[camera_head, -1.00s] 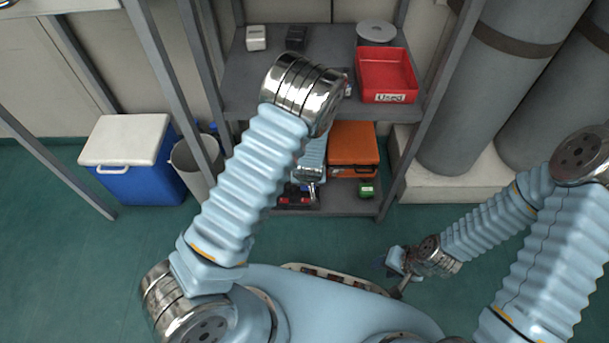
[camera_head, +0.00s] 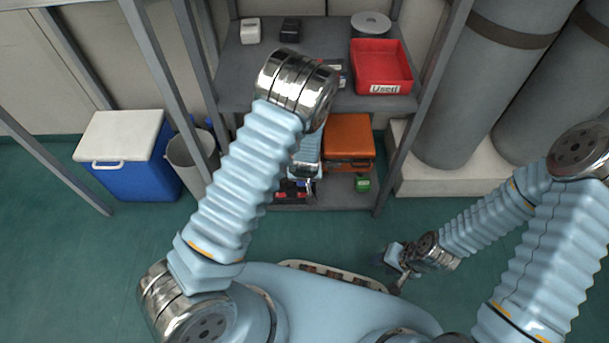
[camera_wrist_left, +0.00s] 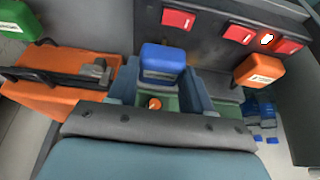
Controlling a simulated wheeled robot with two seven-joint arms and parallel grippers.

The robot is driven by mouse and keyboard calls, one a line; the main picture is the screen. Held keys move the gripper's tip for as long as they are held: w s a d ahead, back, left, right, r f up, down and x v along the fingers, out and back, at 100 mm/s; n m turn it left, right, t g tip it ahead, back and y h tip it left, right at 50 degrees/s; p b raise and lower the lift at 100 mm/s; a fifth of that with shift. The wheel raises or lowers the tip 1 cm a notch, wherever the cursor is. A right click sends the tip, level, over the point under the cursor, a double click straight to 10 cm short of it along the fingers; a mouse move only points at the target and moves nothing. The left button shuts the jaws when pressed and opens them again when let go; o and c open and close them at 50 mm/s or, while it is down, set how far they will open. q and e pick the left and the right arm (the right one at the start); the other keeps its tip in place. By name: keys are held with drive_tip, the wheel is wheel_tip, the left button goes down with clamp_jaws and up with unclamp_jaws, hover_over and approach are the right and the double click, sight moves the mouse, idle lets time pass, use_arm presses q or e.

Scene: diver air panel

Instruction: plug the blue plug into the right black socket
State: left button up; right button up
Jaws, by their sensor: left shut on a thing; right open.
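In the left wrist view the blue plug (camera_wrist_left: 163,58) sits between the two fingers of my left gripper (camera_wrist_left: 160,92), which is shut on it. An orange plug (camera_wrist_left: 260,70) is at the panel, to the right. I cannot make out the right black socket or whether the blue plug touches it. In the head view my left gripper (camera_head: 304,186) is at the lower shelf, partly hidden by my forearm. My right gripper (camera_head: 389,266) is open and empty above the floor.
An orange case (camera_head: 348,140) and a green item (camera_head: 362,185) are beside the panel on the lower shelf. The upper shelf holds a red "Used" bin (camera_head: 381,70), a grey disc, and white and black boxes. Shelf posts flank my left arm. A blue cooler (camera_head: 122,160) stands left.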

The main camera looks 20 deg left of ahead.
use_arm(q)
drive_tip(key=shift+f+b, duration=0.85)
drive_tip(key=shift+f, duration=0.25)
idle(2.1)
drive_tip(key=o, duration=1.2)
drive_tip(key=shift+o, duration=0.2)
drive_tip(key=shift+r, duration=0.1)
drive_tip(key=p+v, duration=0.4)
drive_tip(key=v, duration=0.9)
drive_tip(key=shift+s+r, duration=0.25)
drive_tip(key=shift+r, duration=0.05)
drive_tip(key=shift+d, duration=0.1)
